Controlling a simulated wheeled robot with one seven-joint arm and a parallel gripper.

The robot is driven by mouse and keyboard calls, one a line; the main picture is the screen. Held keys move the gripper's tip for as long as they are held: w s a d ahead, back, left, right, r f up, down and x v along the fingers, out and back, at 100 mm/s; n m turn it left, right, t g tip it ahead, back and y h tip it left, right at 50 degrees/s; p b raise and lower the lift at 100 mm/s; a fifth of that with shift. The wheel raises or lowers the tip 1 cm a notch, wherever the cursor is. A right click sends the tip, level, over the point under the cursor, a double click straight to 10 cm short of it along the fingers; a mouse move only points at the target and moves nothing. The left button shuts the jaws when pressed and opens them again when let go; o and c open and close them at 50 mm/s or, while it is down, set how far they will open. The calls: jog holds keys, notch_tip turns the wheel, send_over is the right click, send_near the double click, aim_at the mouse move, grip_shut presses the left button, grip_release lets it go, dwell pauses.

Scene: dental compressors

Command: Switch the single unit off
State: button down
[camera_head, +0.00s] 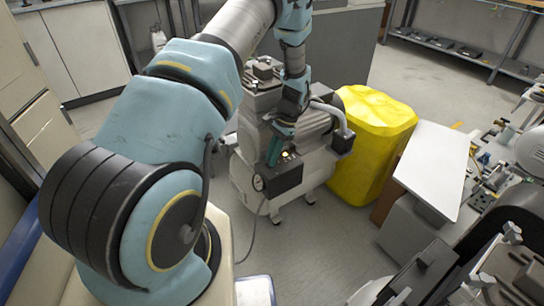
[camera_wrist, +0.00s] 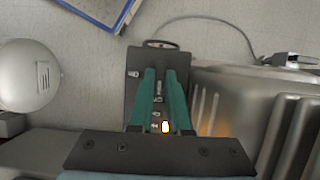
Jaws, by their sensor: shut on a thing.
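The single unit is a grey compressor (camera_head: 315,125) on the floor. A black control box (camera_head: 285,177) on its front also fills the middle of the wrist view (camera_wrist: 135,100). Small metal toggle switches lie along the box, one between my fingers (camera_wrist: 158,86) and one left of them (camera_wrist: 133,74). A lamp (camera_wrist: 165,127) on the box glows yellow-white. My gripper (camera_head: 273,158) points down at the box. Its two green fingers (camera_wrist: 160,72) are close together around a switch, with a narrow gap showing. The exact contact at the tips is unclear.
A yellow bin (camera_head: 370,140) stands right of the compressor. A white-topped cabinet (camera_head: 435,165) and a cluttered bench (camera_head: 490,180) are further right. A round gauge (camera_head: 258,183) and a cable are at the box's front. Open floor (camera_head: 320,240) lies in front.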

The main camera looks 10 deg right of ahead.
jog(key=c, duration=0.9)
grip_release()
jog(key=shift+o, duration=0.2)
jog(key=v, duration=1)
jog(key=shift+r, duration=0.4)
jog(key=shift+d, duration=0.15)
